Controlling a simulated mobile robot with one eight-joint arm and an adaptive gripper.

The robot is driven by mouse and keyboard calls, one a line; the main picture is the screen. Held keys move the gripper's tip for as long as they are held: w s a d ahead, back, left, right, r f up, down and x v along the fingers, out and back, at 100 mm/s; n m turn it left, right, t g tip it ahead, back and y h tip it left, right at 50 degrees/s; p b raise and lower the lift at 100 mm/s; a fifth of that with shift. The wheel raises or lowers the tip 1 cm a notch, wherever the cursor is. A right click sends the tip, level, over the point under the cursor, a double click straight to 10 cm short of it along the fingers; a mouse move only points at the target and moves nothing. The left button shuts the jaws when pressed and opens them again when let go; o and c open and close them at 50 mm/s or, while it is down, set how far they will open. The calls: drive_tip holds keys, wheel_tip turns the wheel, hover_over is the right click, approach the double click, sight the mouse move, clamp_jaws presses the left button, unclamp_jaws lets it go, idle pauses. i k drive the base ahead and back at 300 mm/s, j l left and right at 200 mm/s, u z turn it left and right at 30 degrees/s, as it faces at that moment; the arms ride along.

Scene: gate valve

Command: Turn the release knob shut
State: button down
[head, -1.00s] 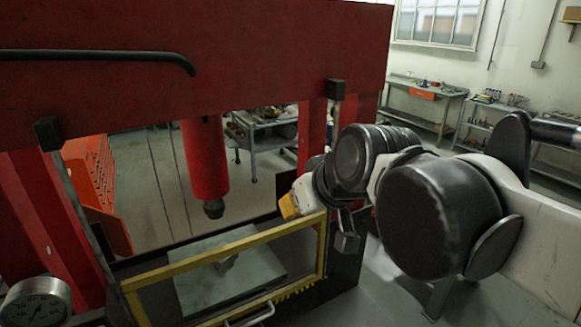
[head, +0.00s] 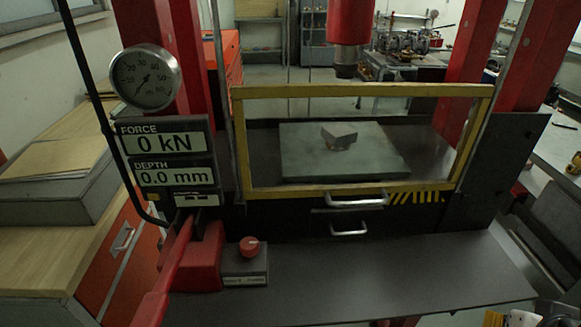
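The release knob (head: 250,246) is a small red round knob on top of a grey box with a label on its front. It sits on the dark shelf in front of the press, left of the middle in the head view. Its marking is too small to read, so I cannot tell its turned position. My gripper's fingers are not in view. Only a small yellow and white part, likely of my arm, shows at the bottom right edge, well apart from the knob.
A red pump body with a long red lever (head: 170,275) stands just left of the knob. Above it are a round gauge (head: 146,79) and a display (head: 165,143) reading 0 kN and 0.0 mm. A yellow-framed guard (head: 360,91) stands behind. The dark shelf (head: 390,270) right of the knob is clear.

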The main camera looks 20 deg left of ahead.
sight(249, 247)
drive_tip(key=j+u, duration=0.1)
drive_tip(key=u, duration=1.85)
